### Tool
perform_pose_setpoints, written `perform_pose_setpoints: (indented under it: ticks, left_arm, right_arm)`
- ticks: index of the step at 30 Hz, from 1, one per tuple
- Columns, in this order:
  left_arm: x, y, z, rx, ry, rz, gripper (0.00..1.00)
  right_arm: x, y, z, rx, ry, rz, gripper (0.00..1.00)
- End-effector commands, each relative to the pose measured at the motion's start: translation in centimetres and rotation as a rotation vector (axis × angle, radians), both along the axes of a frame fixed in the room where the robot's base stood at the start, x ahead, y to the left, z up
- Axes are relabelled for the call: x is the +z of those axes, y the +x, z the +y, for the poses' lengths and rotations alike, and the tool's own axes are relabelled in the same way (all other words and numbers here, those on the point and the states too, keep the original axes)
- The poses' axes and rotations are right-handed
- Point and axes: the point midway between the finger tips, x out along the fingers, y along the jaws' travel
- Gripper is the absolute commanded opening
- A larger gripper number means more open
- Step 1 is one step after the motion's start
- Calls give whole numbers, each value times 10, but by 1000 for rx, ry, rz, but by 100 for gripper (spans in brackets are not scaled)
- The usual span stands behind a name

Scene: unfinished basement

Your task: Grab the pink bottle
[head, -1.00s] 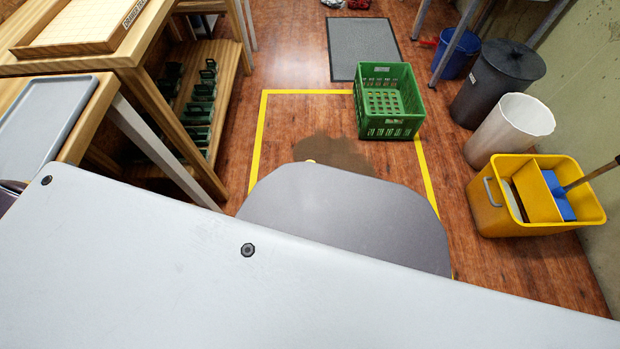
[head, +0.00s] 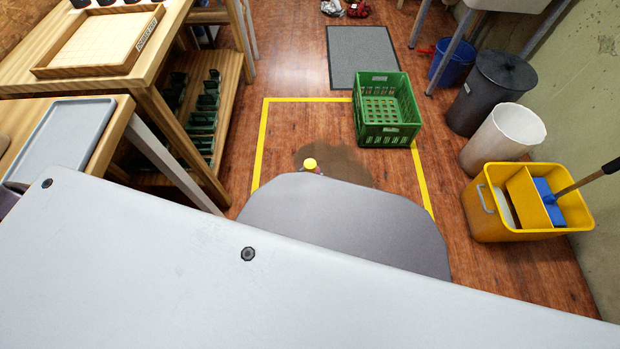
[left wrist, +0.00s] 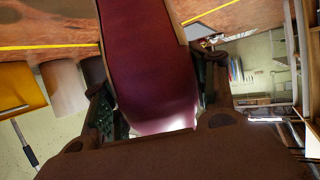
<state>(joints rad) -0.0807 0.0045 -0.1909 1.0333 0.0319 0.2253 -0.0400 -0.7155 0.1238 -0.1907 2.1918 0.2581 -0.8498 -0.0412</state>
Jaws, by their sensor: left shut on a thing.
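The pink bottle (left wrist: 150,65) fills the middle of the left wrist view, its side a deep pink-magenta. My left gripper (left wrist: 155,88) is shut on it, with one dark finger against each side. In the head view only a yellow cap (head: 310,164), with a sliver of pink below it, shows above the edge of my own grey body. The rest of the bottle and the left gripper are hidden there. My right gripper is in neither view.
A green crate (head: 386,132) stands on the wooden floor by the yellow tape. A yellow mop bucket (head: 480,215), a white bin (head: 490,150) and a dark bin (head: 478,110) line the right wall. A wooden workbench (head: 160,95) stands at left.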

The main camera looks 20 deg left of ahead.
Motion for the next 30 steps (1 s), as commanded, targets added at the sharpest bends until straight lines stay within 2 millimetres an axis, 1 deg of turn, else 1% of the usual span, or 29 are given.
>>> perform_pose_setpoints:
  ticks: [1, 9, 16, 30]
  left_arm:
    - [9, 3, 0, 0, -1, -8, 0]
    - [22, 2, 0, 0, -1, -8, 0]
    - [25, 2, 0, 0, -1, -7, 0]
    - [25, 2, 0, 0, -1, -7, 0]
  right_arm:
    - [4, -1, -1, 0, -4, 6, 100]
    - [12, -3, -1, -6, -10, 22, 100]
    - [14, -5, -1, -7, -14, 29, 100]
    - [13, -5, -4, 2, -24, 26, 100]
